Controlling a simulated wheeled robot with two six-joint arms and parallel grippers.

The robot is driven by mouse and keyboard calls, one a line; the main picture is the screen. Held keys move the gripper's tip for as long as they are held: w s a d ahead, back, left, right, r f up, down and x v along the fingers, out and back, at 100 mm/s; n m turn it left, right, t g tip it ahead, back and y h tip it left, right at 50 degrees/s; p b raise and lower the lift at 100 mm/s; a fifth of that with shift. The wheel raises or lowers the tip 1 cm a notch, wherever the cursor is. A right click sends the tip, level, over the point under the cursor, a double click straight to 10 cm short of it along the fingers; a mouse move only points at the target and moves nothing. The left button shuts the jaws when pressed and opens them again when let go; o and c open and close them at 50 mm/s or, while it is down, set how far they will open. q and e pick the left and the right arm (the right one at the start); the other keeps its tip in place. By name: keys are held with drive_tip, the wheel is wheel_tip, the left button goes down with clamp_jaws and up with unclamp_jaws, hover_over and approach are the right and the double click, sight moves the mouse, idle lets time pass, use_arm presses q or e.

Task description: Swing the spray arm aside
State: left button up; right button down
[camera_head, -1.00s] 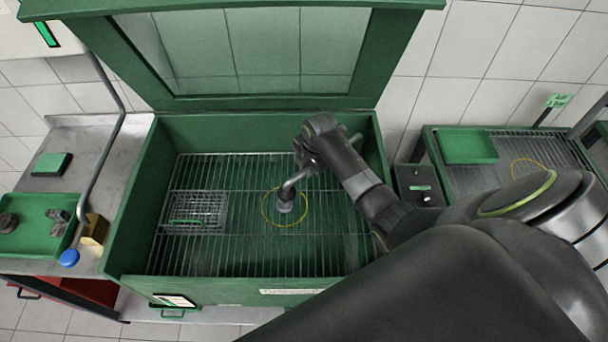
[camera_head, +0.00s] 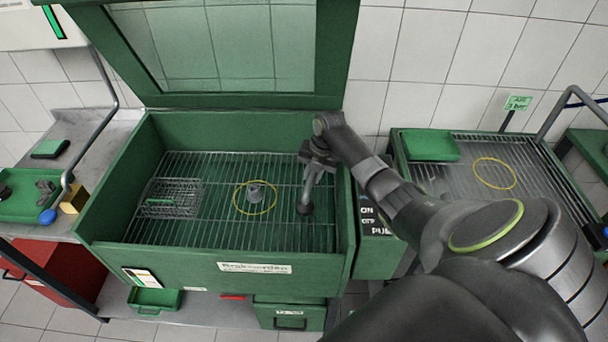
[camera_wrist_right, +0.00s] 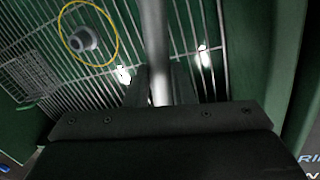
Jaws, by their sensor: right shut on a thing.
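The spray arm is a grey pipe with a dark nozzle end (camera_head: 305,207), inside the green washer near its right wall. My right gripper (camera_head: 317,160) is shut on the pipe at the right side of the tub. In the right wrist view the pipe (camera_wrist_right: 155,40) runs up from between the fingers (camera_wrist_right: 155,88). The nozzle is to the right of a yellow ring (camera_head: 275,205) on the grate, apart from it. A small grey fitting (camera_head: 254,190) stands upright inside the ring. My left gripper is not in view.
The washer's green lid (camera_head: 343,60) stands open behind the tub. A wire basket (camera_head: 172,198) sits on the grate at left. A control box (camera_head: 378,240) is right of the tub, below my right arm. A rack with a green tray (camera_head: 430,145) stands further right.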

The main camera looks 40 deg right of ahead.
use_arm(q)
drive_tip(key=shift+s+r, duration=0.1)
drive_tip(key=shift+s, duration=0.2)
use_arm(e)
drive_tip(key=shift+s+d+n, duration=0.6)
drive_tip(key=shift+s+d, duration=0.2)
drive_tip(key=shift+d, duration=0.05)
drive_tip(key=c, duration=1.3)
unclamp_jaws()
drive_tip(key=shift+o, duration=0.2)
use_arm(q)
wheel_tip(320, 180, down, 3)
drive_tip(key=b, duration=0.3)
use_arm(e)
wheel_tip(320, 180, up, 17)
drive_tip(key=s+d, duration=0.2)
drive_tip(key=shift+s+d, duration=0.25)
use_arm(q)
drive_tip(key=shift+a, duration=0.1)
use_arm(e)
drive_tip(key=shift+a, duration=0.1)
